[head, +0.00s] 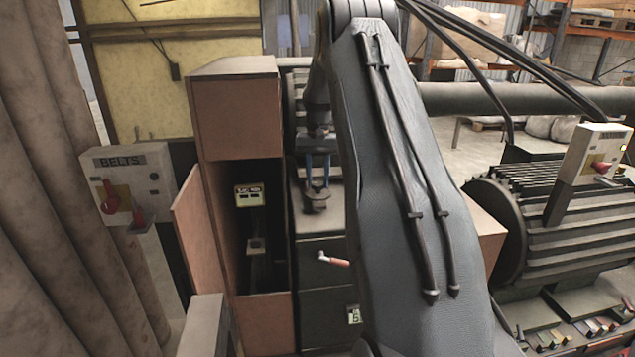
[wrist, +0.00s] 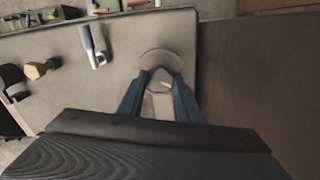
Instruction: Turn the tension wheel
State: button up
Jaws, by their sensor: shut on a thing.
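My gripper (head: 318,178) reaches down in front of the dark machine, left of my arm in the head view. In the wrist view its two blue fingers (wrist: 160,88) converge on a small pale piece at a round grey part, which looks like the tension wheel (wrist: 158,57). The gripper is shut on this part. The fingers and the gripper body hide much of it, so its turn angle cannot be read. In the head view a dark grey piece (head: 317,203) shows just below the fingertips.
A crank handle (head: 333,260) sticks out of the machine's front panel below my gripper. An orange-brown cabinet (head: 235,110) with an open door stands to the left. A BELTS switch box (head: 125,175) is further left. A ribbed drum (head: 560,230) lies right of my arm.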

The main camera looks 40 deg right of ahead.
aim_at(318, 183)
dwell(0.3)
jog(key=o, duration=1)
jog(key=shift+o, duration=0.2)
notch_tip(318, 183, up, 8)
jog(key=shift+f+b, duration=0.1)
jog(key=shift+b, duration=1.1)
